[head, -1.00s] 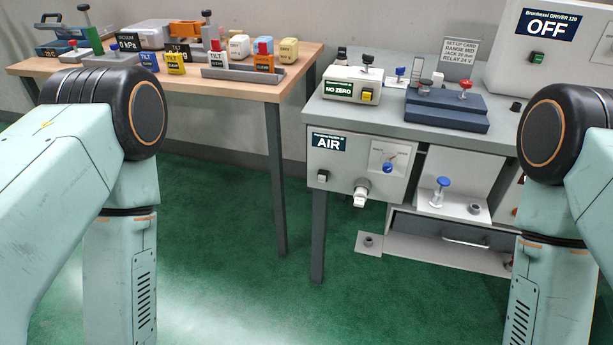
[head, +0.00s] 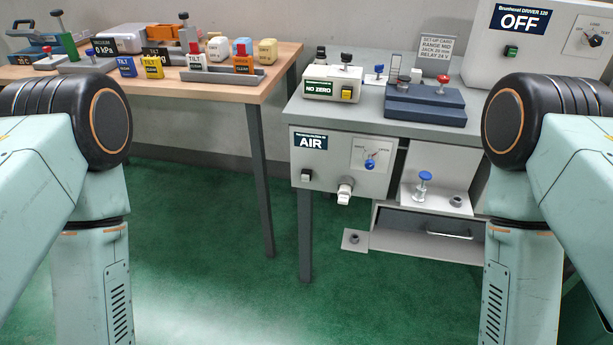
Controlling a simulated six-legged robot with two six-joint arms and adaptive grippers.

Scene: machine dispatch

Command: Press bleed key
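A white cabinet front (head: 335,182) under the right-hand bench carries a dark display reading AIR (head: 310,142). A small dark square key (head: 306,175) sits below this display. A blue knob (head: 370,165) is on a dial plate to its right, and a pale fitting (head: 345,193) sticks out at the bottom. On the bench above, a white box reading NO ZERO (head: 332,88) has a yellow key (head: 347,95). No legible label says bleed. Both my arms come in at the sides, with their links pointing down; both grippers are out of view.
A wooden table (head: 215,93) with several tilt blocks stands at the left. A blue-handled valve (head: 423,180) stands in the bay right of the AIR panel. A low grey ledge (head: 356,240) juts out below. Green floor (head: 200,270) in front is clear.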

